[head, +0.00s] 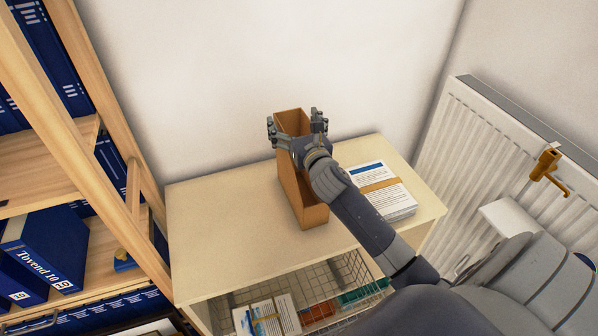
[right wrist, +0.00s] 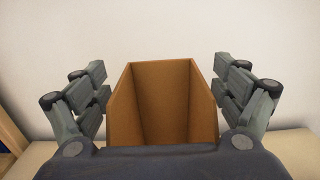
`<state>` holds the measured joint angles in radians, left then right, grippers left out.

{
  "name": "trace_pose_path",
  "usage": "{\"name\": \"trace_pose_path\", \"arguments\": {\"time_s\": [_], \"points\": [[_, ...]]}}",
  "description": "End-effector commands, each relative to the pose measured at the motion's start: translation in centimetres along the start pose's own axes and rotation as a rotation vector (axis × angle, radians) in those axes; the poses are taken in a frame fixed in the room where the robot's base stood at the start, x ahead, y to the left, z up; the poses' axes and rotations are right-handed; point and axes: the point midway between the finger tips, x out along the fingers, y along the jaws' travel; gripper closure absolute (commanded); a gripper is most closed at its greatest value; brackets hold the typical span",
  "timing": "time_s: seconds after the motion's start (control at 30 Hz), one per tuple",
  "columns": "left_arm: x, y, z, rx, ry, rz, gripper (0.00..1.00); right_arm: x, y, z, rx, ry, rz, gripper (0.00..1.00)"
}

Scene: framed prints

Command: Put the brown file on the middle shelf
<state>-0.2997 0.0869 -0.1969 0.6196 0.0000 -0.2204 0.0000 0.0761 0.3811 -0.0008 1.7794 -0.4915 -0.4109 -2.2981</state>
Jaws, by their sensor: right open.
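The brown file (head: 305,203) stands upright on top of a low pale cabinet. It is an open-topped holder. My right gripper (head: 296,130) is open at its upper part, with one finger on each side. In the right wrist view the brown file (right wrist: 163,105) lies between the spread fingers of the right gripper (right wrist: 168,90), with a gap on both sides. The wooden shelf unit (head: 60,190) stands at the left, and a middle board (head: 75,160) shows between blue binders. My left gripper is not in view.
A banded stack of papers (head: 385,192) lies on the cabinet top (head: 225,235), right of the file. Blue binders (head: 48,250) stand on the shelf unit. A white radiator (head: 480,150) is at the right. The cabinet top's left part is clear.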

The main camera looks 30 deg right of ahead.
Motion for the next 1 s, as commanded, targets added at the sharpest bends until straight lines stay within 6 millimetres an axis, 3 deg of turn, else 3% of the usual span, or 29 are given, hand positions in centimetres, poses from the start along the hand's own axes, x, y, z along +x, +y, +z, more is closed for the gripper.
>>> {"name": "trace_pose_path", "arguments": {"time_s": [0.2, 0.5, 0.63, 0.67, 1.0], "points": [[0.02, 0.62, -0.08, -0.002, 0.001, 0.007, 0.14, 0.04, 0.0, -0.06, 0.0, 0.0, 0.0, 0.1], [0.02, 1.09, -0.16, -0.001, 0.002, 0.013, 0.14, 0.02, 0.0, -0.11, 0.0, 0.001, 0.0, 0.78], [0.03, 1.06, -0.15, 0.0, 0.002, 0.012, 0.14, 0.02, 0.0, -0.17, 0.0, 0.002, 0.0, 0.79], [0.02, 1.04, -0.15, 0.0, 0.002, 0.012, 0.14, 0.02, 0.0, -0.07, 0.0, 0.001, 0.0, 0.85], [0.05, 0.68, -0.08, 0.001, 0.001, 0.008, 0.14, 0.03, -0.01, 0.21, 0.0, 0.001, 0.0, 0.85]]}}
